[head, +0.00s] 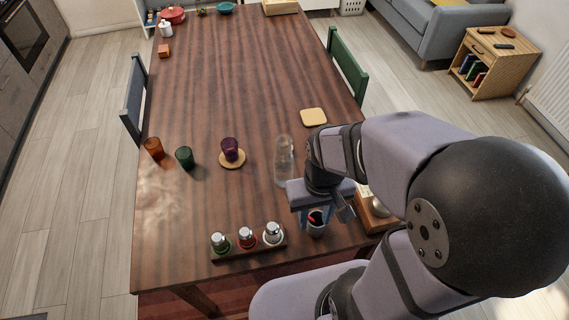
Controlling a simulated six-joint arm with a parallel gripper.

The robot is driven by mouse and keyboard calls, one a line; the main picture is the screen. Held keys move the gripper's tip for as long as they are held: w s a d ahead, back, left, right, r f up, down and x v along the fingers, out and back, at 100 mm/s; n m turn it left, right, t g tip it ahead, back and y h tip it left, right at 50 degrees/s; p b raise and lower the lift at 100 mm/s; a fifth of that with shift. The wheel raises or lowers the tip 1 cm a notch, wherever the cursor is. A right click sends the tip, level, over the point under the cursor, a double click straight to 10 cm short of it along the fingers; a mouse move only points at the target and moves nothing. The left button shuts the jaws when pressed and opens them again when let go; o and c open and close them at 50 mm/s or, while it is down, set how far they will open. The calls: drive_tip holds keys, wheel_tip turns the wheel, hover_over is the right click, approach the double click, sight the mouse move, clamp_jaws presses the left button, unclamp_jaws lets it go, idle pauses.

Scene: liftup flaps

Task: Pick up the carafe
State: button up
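The carafe (284,158) is a tall clear glass vessel standing upright on the wooden table, just left of my arm. Its lower part is close to my gripper and partly hard to see. My gripper (318,222) points down near the table's front, in front of and a little right of the carafe. Its fingers are on either side of a small dark cup (316,230) with something red in it, seen from above. I cannot tell whether they touch the cup.
A tray with several shakers (247,241) lies at the front. An orange glass (154,149), a green glass (185,157) and a purple glass (230,148) on a coaster stand left of the carafe. The table's far middle is clear.

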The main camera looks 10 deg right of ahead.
idle(0.3)
drive_tip(key=o, duration=0.8)
drive_tip(key=shift+o, duration=0.2)
